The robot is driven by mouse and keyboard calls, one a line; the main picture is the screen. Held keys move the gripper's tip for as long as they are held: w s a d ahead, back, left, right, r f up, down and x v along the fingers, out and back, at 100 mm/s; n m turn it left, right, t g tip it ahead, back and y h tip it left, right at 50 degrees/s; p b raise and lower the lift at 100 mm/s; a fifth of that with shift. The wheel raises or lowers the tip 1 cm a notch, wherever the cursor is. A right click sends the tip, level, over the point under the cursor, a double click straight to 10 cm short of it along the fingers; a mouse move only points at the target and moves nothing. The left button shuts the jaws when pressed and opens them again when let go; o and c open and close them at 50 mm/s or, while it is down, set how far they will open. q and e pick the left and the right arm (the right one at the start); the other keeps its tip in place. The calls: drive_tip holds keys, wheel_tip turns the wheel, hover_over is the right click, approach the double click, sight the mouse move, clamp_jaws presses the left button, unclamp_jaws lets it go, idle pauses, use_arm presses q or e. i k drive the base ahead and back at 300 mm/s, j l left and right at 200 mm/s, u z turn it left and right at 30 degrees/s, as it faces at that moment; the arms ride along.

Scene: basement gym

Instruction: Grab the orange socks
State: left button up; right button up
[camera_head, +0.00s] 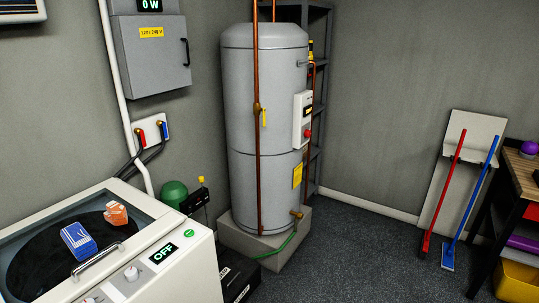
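The orange socks (116,213) look like a small orange bundle. They lie on the dark round top panel of the white washing machine (185,265) at the lower left, near its back right edge. A blue packet or folded cloth with white marks (78,240) lies to their left and nearer to me. Neither of my grippers shows in the head view.
A grey water heater (265,130) stands on a concrete block in the middle. A green tank (174,193) and a black box (238,277) stand between it and the washer. At the right are a red broom (444,190), a blue mop (470,205) and a workbench (521,168). Dark floor (360,250) is clear.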

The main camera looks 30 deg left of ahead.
sight(116, 214)
drive_tip(key=i+u, duration=0.3)
drive_tip(key=i+l+u, duration=0.3)
drive_tip(key=i, duration=0.25)
drive_tip(key=i+l+u, duration=0.1)
drive_tip(key=i+u, duration=0.2)
drive_tip(key=i+l+u, duration=0.3)
drive_tip(key=i, duration=0.2)
